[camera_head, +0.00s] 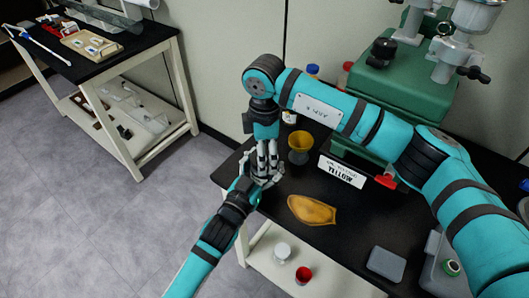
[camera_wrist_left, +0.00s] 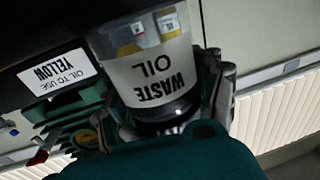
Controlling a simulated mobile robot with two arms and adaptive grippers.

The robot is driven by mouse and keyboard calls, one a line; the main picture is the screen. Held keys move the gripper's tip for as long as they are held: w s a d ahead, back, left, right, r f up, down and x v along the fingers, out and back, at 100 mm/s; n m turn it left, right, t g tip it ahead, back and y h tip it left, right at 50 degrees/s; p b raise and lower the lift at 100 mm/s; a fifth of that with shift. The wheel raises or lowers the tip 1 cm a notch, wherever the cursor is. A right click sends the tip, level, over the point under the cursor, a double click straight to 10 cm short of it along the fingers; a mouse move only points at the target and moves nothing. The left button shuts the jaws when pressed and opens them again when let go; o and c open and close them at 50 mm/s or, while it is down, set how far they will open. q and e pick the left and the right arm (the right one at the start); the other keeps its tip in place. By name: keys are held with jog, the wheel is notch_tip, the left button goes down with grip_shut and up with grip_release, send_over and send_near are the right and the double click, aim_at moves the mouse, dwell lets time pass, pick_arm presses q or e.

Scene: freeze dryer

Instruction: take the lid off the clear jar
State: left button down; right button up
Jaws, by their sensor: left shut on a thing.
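The clear jar (camera_wrist_left: 130,55) shows upside down in the left wrist view, with a white label reading WASTE OIL. My left gripper (camera_head: 262,181) is shut around the jar at the table's left edge. A grey finger (camera_wrist_left: 223,90) shows beside the jar. My right gripper (camera_head: 268,152) reaches down from above to the same spot. The two hands hide most of the jar in the head view. Whether the right fingers hold the lid cannot be told.
On the black table (camera_head: 355,222) stand a yellow funnel-shaped cup (camera_head: 300,146), a yellow scoop-like piece (camera_head: 312,210) and a sign reading YELLOW (camera_head: 342,172). A green machine (camera_head: 400,90) stands behind. Another bench (camera_head: 160,52) is at the far left, with open floor between.

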jog(key=shift+o, duration=1.2)
jog(key=shift+r, duration=0.15)
notch_tip(320, 180, up, 4)
jog(key=shift+f, duration=0.1)
jog(key=shift+s+a+r, duration=0.1)
jog(key=shift+r, duration=0.8)
jog(key=shift+s+a+r, duration=0.1)
jog(key=shift+r, duration=0.8)
jog(key=shift+d+f, duration=0.15)
jog(key=shift+f, duration=3.7)
